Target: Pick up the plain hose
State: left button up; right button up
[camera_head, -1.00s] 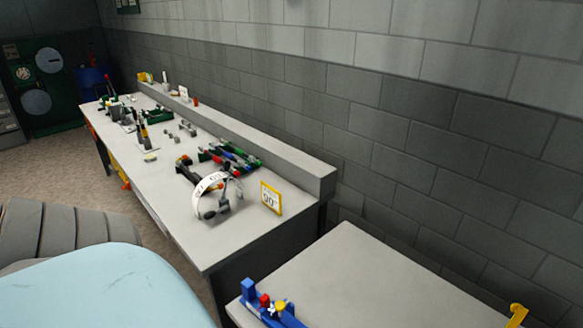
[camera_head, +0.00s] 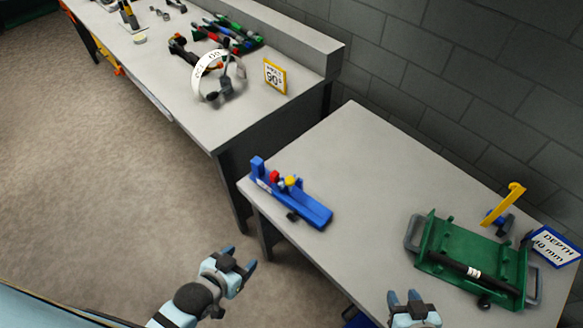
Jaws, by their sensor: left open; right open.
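A black hose-like piece (camera_head: 456,263) with a white band lies in a green tray (camera_head: 432,236) with grey handles, on the near table at the right. I cannot tell whether it is the plain hose. My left gripper (camera_head: 241,259) is open and empty, in front of the near table's left front edge. My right gripper (camera_head: 405,294) is open and empty at the bottom of the view, near and to the left of the green tray. Neither touches anything.
A blue fixture (camera_head: 308,206) with red and yellow knobs stands at the near table's (camera_head: 372,160) left. A yellow hook (camera_head: 507,203) and a "DEPTH 40 mm" sign (camera_head: 554,244) stand right.

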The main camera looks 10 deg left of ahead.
aim_at(471, 272)
jog(key=u, duration=0.45)
jog(key=z, duration=1.85)
jog(key=j, duration=0.45)
jog(key=i+z, duration=0.05)
